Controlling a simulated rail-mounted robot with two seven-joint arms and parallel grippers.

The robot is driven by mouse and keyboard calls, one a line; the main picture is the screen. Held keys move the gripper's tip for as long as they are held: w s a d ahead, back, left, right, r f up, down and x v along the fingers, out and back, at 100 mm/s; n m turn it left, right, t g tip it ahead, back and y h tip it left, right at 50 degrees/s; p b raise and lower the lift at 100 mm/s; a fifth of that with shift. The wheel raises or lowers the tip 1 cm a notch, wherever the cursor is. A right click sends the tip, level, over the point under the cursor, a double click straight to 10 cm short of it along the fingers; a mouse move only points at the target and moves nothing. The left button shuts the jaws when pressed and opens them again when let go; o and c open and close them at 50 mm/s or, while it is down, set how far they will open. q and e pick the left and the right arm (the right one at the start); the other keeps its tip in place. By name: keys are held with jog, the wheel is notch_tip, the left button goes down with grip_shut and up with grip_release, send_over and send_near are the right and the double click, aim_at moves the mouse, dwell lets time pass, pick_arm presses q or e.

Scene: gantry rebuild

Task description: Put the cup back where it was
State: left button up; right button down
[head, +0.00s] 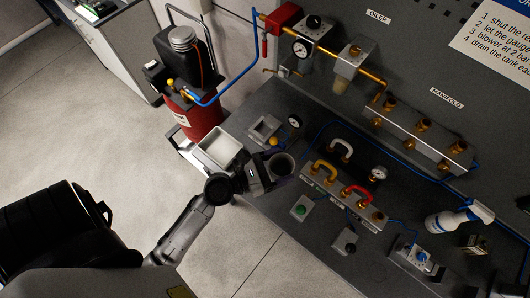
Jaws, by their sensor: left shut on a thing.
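The cup (283,164) is a small dark grey round vessel with its open top facing up toward the camera. My left gripper (264,173) is shut on the cup from its left side. The cup appears near the bench's left front edge; I cannot tell whether it touches the bench top or is held above it. The gripper hides part of the cup's left side. My right gripper is not in view.
A white tray (219,149) is just left of the cup. A red tank (199,119) stands behind. A spray bottle (458,217) is at right.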

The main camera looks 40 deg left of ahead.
pick_arm(q)
jog(key=s+d+f+n+y+b, duration=0.1)
jog(key=s+f+b, duration=0.4)
jog(key=f+b, duration=0.5)
jog(key=shift+t, duration=0.3)
jog(key=w+a+f+b, duration=0.1)
jog(key=w+a+f, duration=0.1)
jog(key=a+f, duration=0.1)
jog(key=w+a+f+b, duration=0.2)
jog(key=a+f, duration=0.1)
jog(key=f, duration=0.2)
jog(key=w+a+f+b, duration=0.2)
jog(key=a+f, duration=0.1)
jog(key=f, duration=0.2)
jog(key=shift+w, duration=0.25)
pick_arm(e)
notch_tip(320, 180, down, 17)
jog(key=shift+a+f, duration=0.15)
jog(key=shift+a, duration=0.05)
pick_arm(q)
jog(key=shift+f, duration=0.1)
jog(key=shift+f, duration=0.2)
jog(key=o, duration=0.9)
jog(key=shift+r, duration=0.1)
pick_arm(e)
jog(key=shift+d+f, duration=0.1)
